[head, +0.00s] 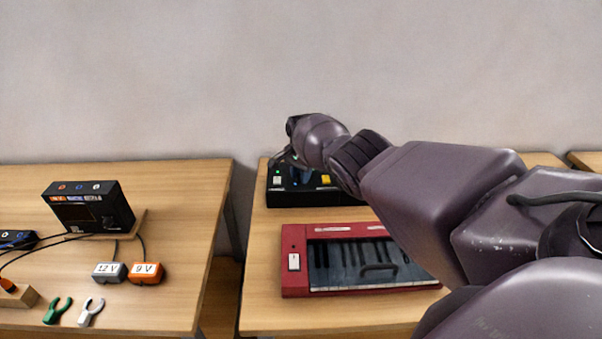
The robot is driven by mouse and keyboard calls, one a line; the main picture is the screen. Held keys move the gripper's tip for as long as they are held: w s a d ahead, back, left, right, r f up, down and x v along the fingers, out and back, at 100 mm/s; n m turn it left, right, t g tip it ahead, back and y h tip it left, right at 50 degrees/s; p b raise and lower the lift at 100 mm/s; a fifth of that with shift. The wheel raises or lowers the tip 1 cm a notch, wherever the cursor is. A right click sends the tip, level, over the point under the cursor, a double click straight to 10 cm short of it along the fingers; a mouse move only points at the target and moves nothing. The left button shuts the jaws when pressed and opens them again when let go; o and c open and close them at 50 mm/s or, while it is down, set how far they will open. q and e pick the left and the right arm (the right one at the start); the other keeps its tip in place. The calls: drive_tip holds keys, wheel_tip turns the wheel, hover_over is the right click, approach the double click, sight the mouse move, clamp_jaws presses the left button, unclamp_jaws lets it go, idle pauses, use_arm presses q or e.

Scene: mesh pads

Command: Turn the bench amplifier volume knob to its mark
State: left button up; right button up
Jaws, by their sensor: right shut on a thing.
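The bench amplifier appears to be the low black box (290,198) at the back of the right table, with a green light, a pale switch and a yellow button on top. My right arm reaches across from the right. My right gripper (284,158) is at the box's back left, small and partly hidden by my wrist. It is shut on what appears to be the volume knob. The knob and its mark cannot be made out behind my gripper and wrist. My left gripper is not in view.
On the left table stand a black meter (95,212), a grey 12 V block (109,272), an orange 9 V block (146,272) and clips. A gap separates the tables.

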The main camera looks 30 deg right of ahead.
drive_tip(key=shift+w+r+m, duration=0.1)
drive_tip(key=shift+m, duration=0.9)
drive_tip(key=shift+d, duration=0.1)
drive_tip(key=o, duration=0.9)
